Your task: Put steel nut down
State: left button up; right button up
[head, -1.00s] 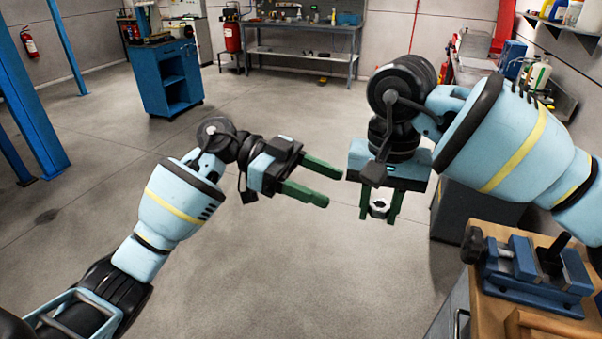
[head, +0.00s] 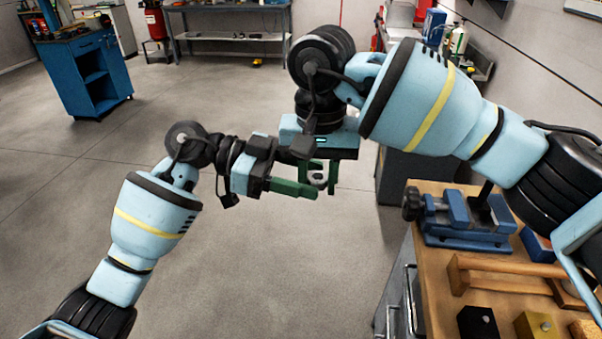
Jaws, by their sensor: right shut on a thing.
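The steel nut (head: 318,179) is a small grey ring between the green fingers of my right gripper (head: 318,182). The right gripper points down and is shut on the nut, holding it in the air over the floor, left of the workbench. My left gripper (head: 313,176) is empty and points right; its near green finger shows, while its far finger is mostly hidden near the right gripper. The two grippers overlap in the picture; I cannot tell whether they touch.
A wooden-topped workbench (head: 440,290) at the right carries a blue vise (head: 465,220), a wooden-handled tool (head: 500,275) and several small blocks along its front. A blue cabinet (head: 85,75) stands at the back left. The floor between is clear.

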pick_arm(q)
jog(key=c, duration=0.7)
jog(key=shift+c, duration=0.6)
pick_arm(e)
jog(key=o, duration=1.1)
jog(key=shift+c, duration=0.2)
notch_tip(320, 180, up, 12)
